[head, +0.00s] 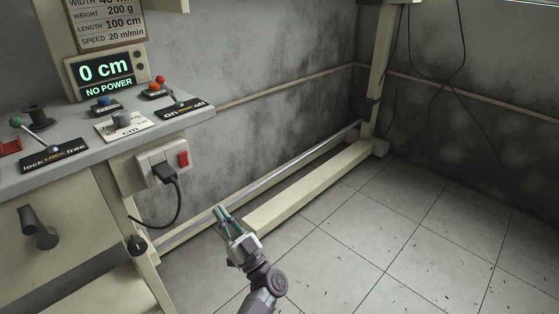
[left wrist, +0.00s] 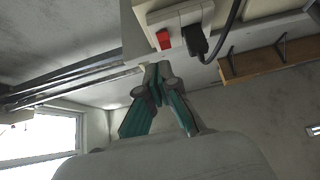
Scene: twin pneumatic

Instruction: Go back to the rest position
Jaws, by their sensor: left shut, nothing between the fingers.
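My left gripper (head: 222,215) is shut and empty in the head view, held low in front of the machine and over the floor. In the left wrist view its shut fingers (left wrist: 155,72) point up toward the underside of the bench. A black plug (head: 160,172) sits in the socket box (head: 148,165) above and left of the gripper; it also shows in the left wrist view (left wrist: 195,42). A red switch (head: 183,159) is on that box, and it shows in the left wrist view (left wrist: 163,40). The gripper is apart from all of these. My right gripper is not in view.
The control bench (head: 90,140) stands at left with levers, knobs and a display (head: 105,71) reading "0 cm" and "NO POWER". A metal rail (head: 290,162) and a beige beam (head: 310,190) run low behind the gripper. The tiled floor (head: 400,240) at right is clear.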

